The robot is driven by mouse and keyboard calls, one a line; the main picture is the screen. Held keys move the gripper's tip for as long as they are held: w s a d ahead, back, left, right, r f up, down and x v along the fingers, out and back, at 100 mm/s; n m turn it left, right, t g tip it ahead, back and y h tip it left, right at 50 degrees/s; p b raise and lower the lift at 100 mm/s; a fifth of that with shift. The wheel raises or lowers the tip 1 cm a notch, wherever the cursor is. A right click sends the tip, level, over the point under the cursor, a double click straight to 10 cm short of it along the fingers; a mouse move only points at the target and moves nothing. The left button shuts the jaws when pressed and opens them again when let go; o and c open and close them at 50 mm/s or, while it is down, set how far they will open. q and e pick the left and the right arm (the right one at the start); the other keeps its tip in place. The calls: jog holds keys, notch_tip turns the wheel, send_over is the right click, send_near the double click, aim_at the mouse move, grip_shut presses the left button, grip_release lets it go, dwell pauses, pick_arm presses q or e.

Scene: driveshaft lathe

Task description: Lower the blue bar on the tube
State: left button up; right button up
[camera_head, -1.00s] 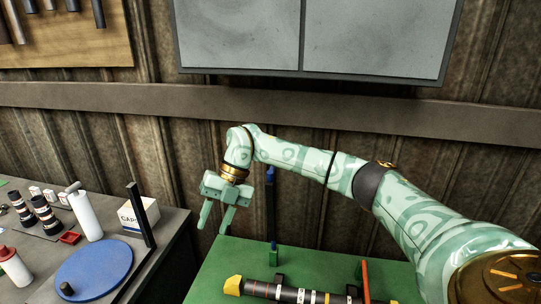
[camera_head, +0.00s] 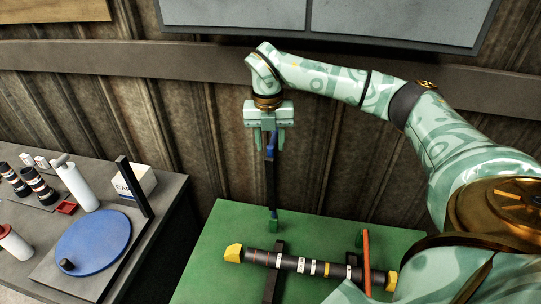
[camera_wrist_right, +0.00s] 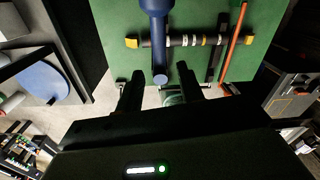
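The blue bar (camera_head: 270,145) stands upright from a green block (camera_head: 274,224) at the back of the green table. Its blue end also shows in the right wrist view (camera_wrist_right: 157,45). The dark tube (camera_head: 310,267), with yellow ends and pale bands, lies across supports in front of the bar. It also shows in the right wrist view (camera_wrist_right: 200,40). My right gripper (camera_head: 270,145) points down, open, with its fingers either side of the bar's upper end; the right wrist view shows a gap around the bar. My left gripper is not in view.
An orange bar (camera_head: 366,262) lies over the tube's right part. The green tabletop (camera_head: 225,225) is clear at the left. A grey side table holds a blue disc (camera_head: 92,240), a dark upright post (camera_head: 135,187), a white box (camera_head: 140,178) and bottles. A wall stands behind.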

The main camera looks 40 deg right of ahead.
aim_at(270, 156)
notch_tip(270, 156, down, 5)
jog(key=shift+s+r, duration=0.1)
jog(key=shift+s, duration=0.05)
jog(key=shift+a, duration=0.1)
grip_shut()
